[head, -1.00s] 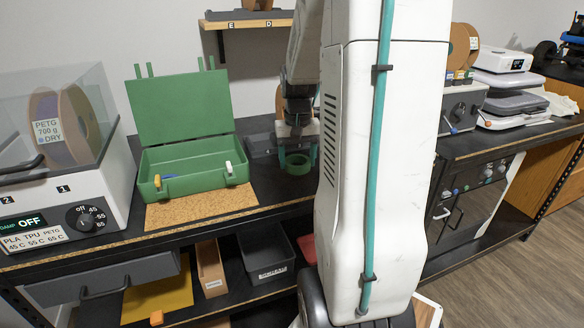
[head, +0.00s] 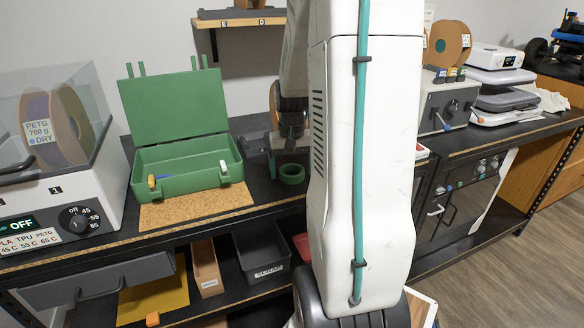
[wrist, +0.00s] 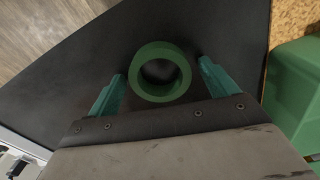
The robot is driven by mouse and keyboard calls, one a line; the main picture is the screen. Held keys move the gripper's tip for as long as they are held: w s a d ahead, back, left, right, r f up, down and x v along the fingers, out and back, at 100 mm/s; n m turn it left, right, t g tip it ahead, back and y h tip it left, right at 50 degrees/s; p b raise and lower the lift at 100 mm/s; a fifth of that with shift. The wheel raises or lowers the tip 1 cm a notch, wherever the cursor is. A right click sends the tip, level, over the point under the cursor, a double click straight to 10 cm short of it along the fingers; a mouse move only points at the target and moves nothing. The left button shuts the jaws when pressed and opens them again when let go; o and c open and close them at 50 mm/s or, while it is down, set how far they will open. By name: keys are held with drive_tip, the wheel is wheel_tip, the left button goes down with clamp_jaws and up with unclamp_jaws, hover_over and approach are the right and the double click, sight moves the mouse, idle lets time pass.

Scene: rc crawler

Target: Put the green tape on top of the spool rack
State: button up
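The green tape (head: 291,173), a thick ring, lies flat on the dark bench right of the open green case. It also shows in the wrist view (wrist: 138,76). My gripper (wrist: 161,69) is open, with one teal finger on each side of the ring in that view and a visible gap to each. In the head view my gripper (head: 285,152) is just above and behind the tape, partly hidden by my arm. Brown spools (head: 447,45) stand at the back right. I cannot tell whether they sit on the spool rack; my arm hides part of that area.
The open green case (head: 186,180) stands on a cork mat (head: 200,208) left of the tape. A filament dryer (head: 60,190) is at the far left. A grey control box (head: 447,100) stands right of my arm. A wall shelf (head: 245,20) hangs above.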

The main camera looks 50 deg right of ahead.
wheel_tip(320, 180, up, 12)
drive_tip(key=s+a+r+n, duration=0.1)
drive_tip(key=a+r+n, duration=0.1)
drive_tip(key=a, duration=0.7)
drive_tip(key=s+a+r+n, duration=0.1)
drive_tip(key=a+r+n, duration=0.1)
drive_tip(key=a, duration=0.7)
drive_tip(key=s+a+f+n+t, duration=0.1)
drive_tip(key=s+a+n, duration=0.3)
drive_tip(key=s+a, duration=0.7)
drive_tip(key=shift+a+f+n, duration=0.3)
drive_tip(key=shift+a+f, duration=0.4)
drive_tip(key=shift+a, duration=0.05)
drive_tip(key=shift+w, duration=0.1)
